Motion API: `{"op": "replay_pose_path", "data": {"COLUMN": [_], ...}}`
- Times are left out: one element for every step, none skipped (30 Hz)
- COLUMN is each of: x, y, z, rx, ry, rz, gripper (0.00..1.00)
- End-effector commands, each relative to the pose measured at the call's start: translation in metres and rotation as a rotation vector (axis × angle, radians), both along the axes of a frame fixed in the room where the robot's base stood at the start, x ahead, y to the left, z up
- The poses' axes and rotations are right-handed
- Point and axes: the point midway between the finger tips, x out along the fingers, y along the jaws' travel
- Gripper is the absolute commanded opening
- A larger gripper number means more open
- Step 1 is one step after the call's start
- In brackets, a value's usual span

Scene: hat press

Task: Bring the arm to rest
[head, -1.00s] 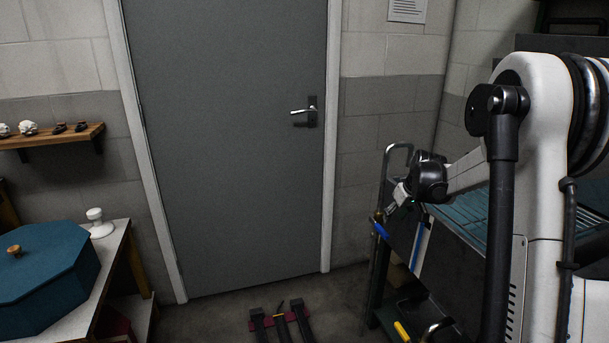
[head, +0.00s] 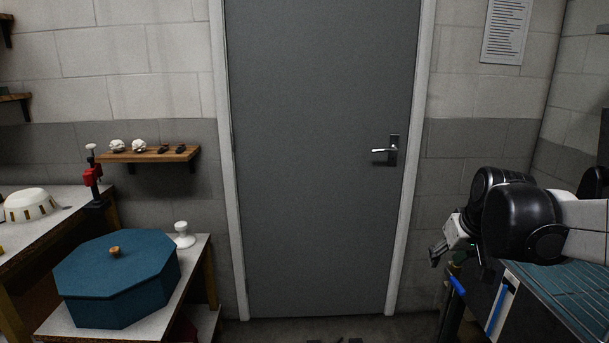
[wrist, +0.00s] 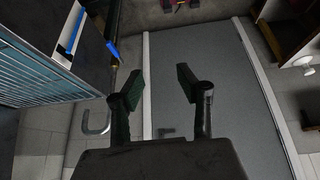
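My gripper (wrist: 163,90) shows in the wrist view with its two dark fingers spread apart and nothing between them. Behind the fingers is the grey door (wrist: 200,75). In the head view my gripper (head: 440,250) is at the right, at the end of my black and white arm, in front of the wall just right of the door (head: 320,160). It holds nothing that I can see. The rest of my arm runs out of the right edge of the head view.
A dark bench with a blue ribbed top (head: 570,290) stands at the right below my arm, with a blue handle (head: 457,285) near its edge. A blue octagonal box (head: 115,280) sits on a table at the left. A wooden shelf (head: 150,155) hangs on the left wall.

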Motion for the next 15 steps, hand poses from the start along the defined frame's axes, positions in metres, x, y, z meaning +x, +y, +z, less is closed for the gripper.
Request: {"op": "replay_pose_path", "data": {"x": [-0.014,-0.021,-0.031,-0.038,-0.046,-0.056,-0.063,-0.071,-0.081,-0.088,-0.096,-0.106,-0.113,-0.12,-0.13], "y": [0.011,0.016,0.023,0.028,0.033,0.04,0.044,0.049,0.054,0.059,0.063,0.068,0.072,0.075,0.08], "z": [0.008,0.01,0.014,0.016,0.018,0.021,0.022,0.024,0.025,0.026,0.027,0.028,0.028,0.028,0.028], "rx": [0.0,0.0,0.0,0.0,-0.001,0.0,0.001,0.001,0.002,0.002,0.002,0.003,0.004,0.005,0.007], "ry": [-0.006,-0.01,-0.014,-0.017,-0.02,-0.025,-0.029,-0.033,-0.038,-0.042,-0.045,-0.05,-0.054,-0.058,-0.064], "rz": [0.002,0.001,0.001,0.0,0.0,-0.002,-0.001,-0.001,-0.003,-0.003,-0.002,-0.004,-0.004,-0.003,-0.004], "gripper": [0.35,0.35,0.35,0.35,0.35,0.35,0.35,0.35,0.35,0.35,0.35,0.35,0.35,0.35,0.35]}}
